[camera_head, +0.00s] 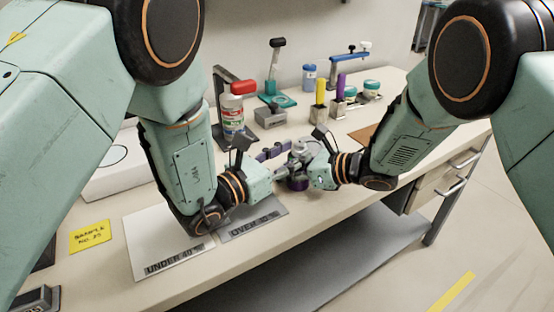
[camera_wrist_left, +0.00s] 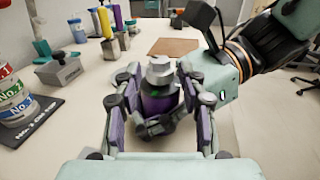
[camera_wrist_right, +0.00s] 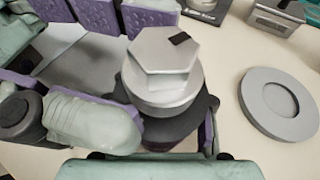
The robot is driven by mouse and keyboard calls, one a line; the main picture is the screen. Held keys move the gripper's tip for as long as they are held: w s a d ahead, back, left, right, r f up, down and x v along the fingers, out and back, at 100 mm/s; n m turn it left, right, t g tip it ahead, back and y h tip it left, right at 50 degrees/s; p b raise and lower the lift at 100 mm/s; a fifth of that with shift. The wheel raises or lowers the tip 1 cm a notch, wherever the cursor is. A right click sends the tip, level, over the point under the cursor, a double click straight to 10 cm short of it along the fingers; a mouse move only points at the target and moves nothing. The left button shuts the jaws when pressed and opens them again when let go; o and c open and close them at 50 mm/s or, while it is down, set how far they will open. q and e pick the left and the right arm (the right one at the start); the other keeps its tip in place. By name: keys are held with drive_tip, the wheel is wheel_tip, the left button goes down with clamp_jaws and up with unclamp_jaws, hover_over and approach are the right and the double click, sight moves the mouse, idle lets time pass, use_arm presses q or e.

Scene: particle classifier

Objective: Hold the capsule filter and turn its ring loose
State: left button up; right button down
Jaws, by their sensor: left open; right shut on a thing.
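The capsule filter (camera_wrist_left: 159,99) stands upright with a purple body and a grey stepped top. Its grey hexagonal top with a black mark (camera_wrist_right: 165,55) shows from above in the right wrist view, over a dark band. My right gripper (camera_wrist_right: 165,128) is shut on the capsule filter, low on its body. My left gripper (camera_wrist_left: 160,108) is open, with its purple-padded fingers on either side of the filter, apart from each other. In the head view the left gripper (camera_head: 283,165) reaches in from the left. Which part is the ring, I cannot tell clearly; fingers hide the lower body.
A grey disc with a round recess (camera_wrist_right: 282,103) lies on the bench beside the filter. Plates marked UNDER 40 (camera_head: 165,245) and OVER (camera_head: 253,222) lie near the front edge. A brown mat (camera_wrist_left: 174,47) lies beyond.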

use_arm(q)
drive_tip(key=v, duration=1.1)
drive_tip(key=shift+s+a, duration=0.2)
use_arm(e)
drive_tip(key=c, duration=0.6)
unclamp_jaws()
drive_tip(key=v, duration=1.2)
drive_tip(key=shift+r, duration=0.1)
use_arm(q)
wheel_tip(320, 180, up, 34)
drive_tip(key=p, duration=3.4)
use_arm(e)
wheel_tip(320, 180, up, 34)
